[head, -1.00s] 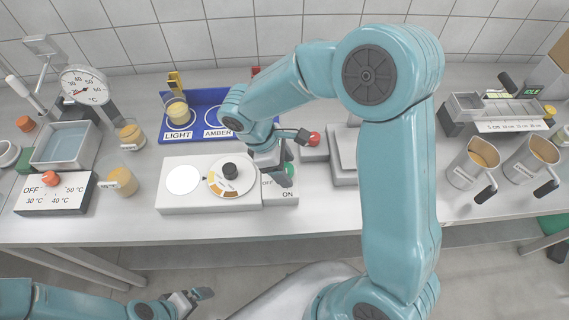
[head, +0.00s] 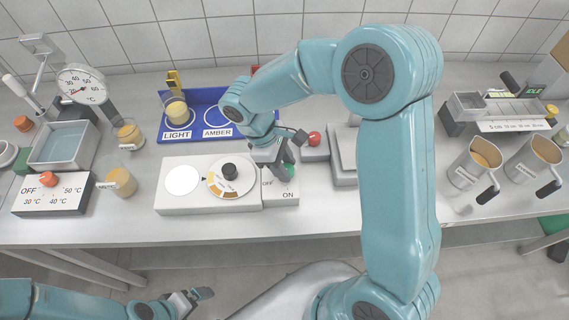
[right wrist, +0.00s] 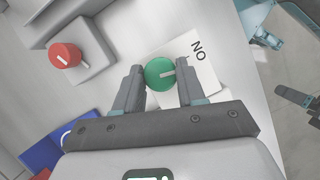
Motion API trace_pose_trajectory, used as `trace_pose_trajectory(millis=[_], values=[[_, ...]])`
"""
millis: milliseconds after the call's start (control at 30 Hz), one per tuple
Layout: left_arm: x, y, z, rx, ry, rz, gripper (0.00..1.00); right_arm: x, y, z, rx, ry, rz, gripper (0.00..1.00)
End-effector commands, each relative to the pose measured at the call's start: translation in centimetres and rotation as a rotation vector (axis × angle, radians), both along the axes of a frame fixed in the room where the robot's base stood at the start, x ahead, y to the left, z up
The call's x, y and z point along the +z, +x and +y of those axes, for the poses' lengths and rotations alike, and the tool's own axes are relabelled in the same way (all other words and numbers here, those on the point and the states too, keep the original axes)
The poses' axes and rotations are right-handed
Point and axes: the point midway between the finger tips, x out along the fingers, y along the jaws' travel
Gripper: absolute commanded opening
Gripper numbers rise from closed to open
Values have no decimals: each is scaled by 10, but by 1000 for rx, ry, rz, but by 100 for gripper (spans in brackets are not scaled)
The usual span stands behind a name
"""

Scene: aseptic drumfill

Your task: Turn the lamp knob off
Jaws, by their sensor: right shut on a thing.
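The lamp knob is a green round knob (right wrist: 159,74) with a white pointer line, on a white plate (right wrist: 197,75) marked ON; the head view also shows OFF on this plate (head: 282,194). In the right wrist view the pointer line points right, roughly toward the ON side. My right gripper (right wrist: 159,78) is shut on the green knob, one finger on each side. In the head view my right gripper (head: 288,158) partly hides the knob. My left gripper (head: 199,294) is low at the left, away from the bench; its jaw state is unclear.
A red knob (right wrist: 65,55) on a grey block stands close to the right gripper. Behind is a blue tray (head: 205,97). Metal jugs (head: 472,162) stand at the right.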

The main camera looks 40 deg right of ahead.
Motion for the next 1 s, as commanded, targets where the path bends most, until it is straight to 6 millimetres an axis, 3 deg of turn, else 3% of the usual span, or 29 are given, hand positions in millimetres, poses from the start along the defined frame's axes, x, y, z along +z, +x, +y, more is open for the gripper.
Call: trace_pose_trajectory(millis=[700,1000], values=[[-10,0,0,0,0,0,100,1,3,-4,-672,1,-6,9],[-12,0,0,0,0,0,100,2,3,-6,-884,1,-6,9]])
